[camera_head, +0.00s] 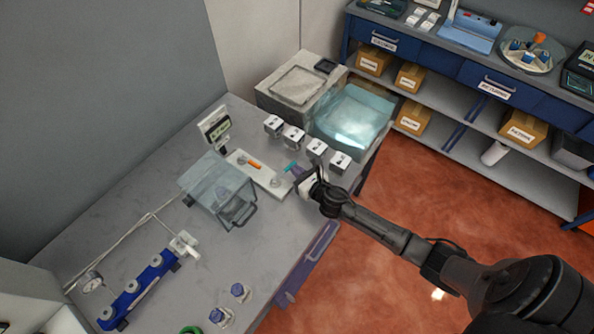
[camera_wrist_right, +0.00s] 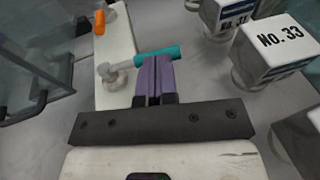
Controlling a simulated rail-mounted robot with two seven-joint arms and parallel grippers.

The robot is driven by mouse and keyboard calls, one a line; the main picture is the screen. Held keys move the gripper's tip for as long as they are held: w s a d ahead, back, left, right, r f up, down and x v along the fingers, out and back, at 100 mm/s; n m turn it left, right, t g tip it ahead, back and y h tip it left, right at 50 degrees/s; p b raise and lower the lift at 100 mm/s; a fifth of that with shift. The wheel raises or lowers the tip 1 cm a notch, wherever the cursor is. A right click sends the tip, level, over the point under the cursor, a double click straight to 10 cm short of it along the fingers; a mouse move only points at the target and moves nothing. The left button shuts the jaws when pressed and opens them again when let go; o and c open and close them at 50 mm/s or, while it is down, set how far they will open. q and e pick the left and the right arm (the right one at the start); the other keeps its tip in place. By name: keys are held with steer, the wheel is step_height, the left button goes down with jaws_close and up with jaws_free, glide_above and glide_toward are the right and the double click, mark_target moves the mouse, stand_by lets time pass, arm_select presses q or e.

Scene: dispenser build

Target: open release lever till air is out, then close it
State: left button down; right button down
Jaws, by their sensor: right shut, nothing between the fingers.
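A white panel (camera_head: 240,161) on the bench carries two small levers. One lever is teal (camera_head: 290,167) and the other is orange (camera_head: 254,164); I see no label telling which is the release lever. In the right wrist view the teal lever (camera_wrist_right: 165,51) points right from its grey pivot, and the orange lever (camera_wrist_right: 99,22) is farther up. My right gripper (camera_wrist_right: 153,62) is shut and empty, its purple fingertips right at the teal lever; I cannot tell whether they touch it. A display (camera_head: 217,129) stands behind the panel; its reading is too small. My left gripper is out of view.
A clear-lidded chamber (camera_head: 216,183) stands left of the panel. Several white numbered blocks (camera_head: 316,149) stand close behind and right of my gripper. A blue rack (camera_head: 140,289), a gauge (camera_head: 91,281) and bottles (camera_head: 239,291) are at the front left. Bare bench lies between.

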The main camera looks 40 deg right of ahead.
stand_by(0.3)
steer(key=shift+w+d, duration=0.35)
steer(key=shift+w, duration=0.5)
steer(key=shift+s, duration=0.2)
steer(key=s, duration=0.1)
steer(key=s+p, duration=0.1)
steer(key=s, duration=0.2)
steer(key=shift+s+d+r+p, duration=0.15)
steer(key=shift+d+r+p, duration=0.15)
steer(key=shift+d+r, duration=0.1)
steer(key=s, duration=0.2)
steer(key=s+d+r, duration=0.1)
steer(key=s, duration=0.4)
steer(key=shift+d+r+b, duration=0.15)
steer(key=shift+d+b, duration=0.1)
steer(key=shift+b, duration=0.1)
steer(key=shift+s+d+r, duration=0.1)
steer(key=shift+s+r, duration=0.05)
steer(key=shift+s, duration=0.3)
steer(key=shift+s+d+r, duration=0.1)
steer(key=shift+s, duration=0.35)
